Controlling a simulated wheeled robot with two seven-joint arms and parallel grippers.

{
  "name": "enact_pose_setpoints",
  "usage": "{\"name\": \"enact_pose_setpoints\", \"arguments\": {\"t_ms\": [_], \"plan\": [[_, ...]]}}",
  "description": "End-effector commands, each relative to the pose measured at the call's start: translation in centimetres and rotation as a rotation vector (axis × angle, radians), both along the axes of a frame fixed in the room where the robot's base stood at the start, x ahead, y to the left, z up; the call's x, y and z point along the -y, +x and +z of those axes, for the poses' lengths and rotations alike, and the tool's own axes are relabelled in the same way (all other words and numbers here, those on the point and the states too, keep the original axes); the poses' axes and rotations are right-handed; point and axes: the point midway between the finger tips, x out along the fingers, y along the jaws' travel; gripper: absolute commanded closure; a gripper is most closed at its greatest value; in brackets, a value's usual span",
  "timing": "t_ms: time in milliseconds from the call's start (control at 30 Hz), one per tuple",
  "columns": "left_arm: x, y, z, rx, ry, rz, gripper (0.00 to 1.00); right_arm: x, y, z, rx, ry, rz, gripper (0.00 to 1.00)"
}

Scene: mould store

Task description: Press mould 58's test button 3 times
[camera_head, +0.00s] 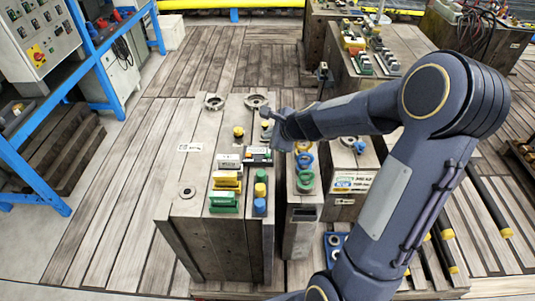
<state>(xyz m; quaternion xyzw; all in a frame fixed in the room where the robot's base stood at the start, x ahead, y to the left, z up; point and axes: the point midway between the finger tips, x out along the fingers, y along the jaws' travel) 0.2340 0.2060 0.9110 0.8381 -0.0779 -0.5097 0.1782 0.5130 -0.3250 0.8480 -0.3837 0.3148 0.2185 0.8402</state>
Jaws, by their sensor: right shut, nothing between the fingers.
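A large grey mould block (180,207) stands in the middle, with a small white label plate (190,147) on its top. I cannot read a number 58 on it. A yellow knob (239,132) and yellow and blue round pieces (260,190) stand on its top; I cannot tell which is the test button. My right gripper (268,119) is over the far right part of the block, shut and empty, close to a small upright piece (266,133). I cannot tell whether it touches. My left gripper is not in view.
White, yellow and green blocks (223,203) sit on the mould's top. A narrower mould with coloured rings (304,160) stands close at its right. Blue shelving (93,60) is on the left. More moulds (372,75) stand behind. The plank floor (110,200) at left is clear.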

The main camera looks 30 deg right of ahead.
Motion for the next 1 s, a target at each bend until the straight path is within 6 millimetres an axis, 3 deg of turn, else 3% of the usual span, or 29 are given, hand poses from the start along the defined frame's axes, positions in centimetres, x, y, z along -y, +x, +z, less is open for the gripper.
{"name": "enact_pose_setpoints", "arguments": {"t_ms": [133,300,400,767,1000], "plan": [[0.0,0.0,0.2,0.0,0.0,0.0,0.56,0.0,0.0,0.3,0.0,0.0,0.0,1.0],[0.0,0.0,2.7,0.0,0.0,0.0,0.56,0.0,0.0,3.4,0.002,-0.002,0.001,1.0],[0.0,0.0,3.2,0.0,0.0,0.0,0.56,0.0,0.0,4.1,0.001,-0.001,0.0,1.0],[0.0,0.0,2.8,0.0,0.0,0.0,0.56,0.0,0.0,3.7,0.0,0.0,0.0,1.0],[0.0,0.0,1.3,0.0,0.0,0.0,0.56,0.0,0.0,2.1,0.0,0.0,0.0,1.0]]}}
